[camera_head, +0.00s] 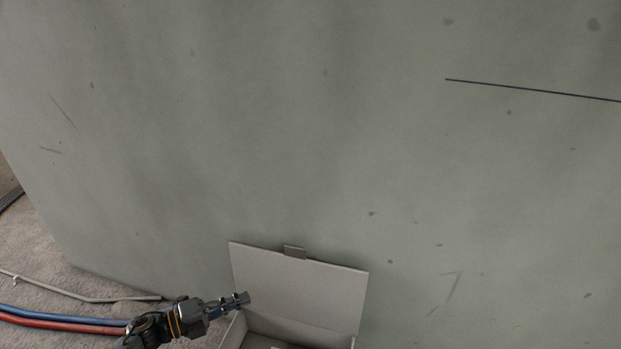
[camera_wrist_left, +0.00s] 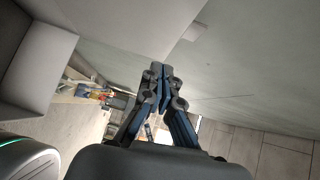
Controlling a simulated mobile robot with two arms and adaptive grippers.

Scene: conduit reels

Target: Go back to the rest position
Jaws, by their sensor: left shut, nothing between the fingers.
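My left gripper (camera_head: 241,299) comes in from the lower left in the head view, with its fingers together in front of the raised lid of a pale box. In the left wrist view the gripper (camera_wrist_left: 163,70) shows its two dark fingers closed at the tips, with nothing seen between them. My right gripper is in neither view.
The pale box (camera_head: 236,332) stands at the bottom centre with its lid (camera_head: 300,285) up against a large grey-green surface (camera_head: 300,130). A grey conduit (camera_head: 80,295) lies at the lower left, near a blue hose (camera_head: 60,314) and a red hose (camera_head: 60,324).

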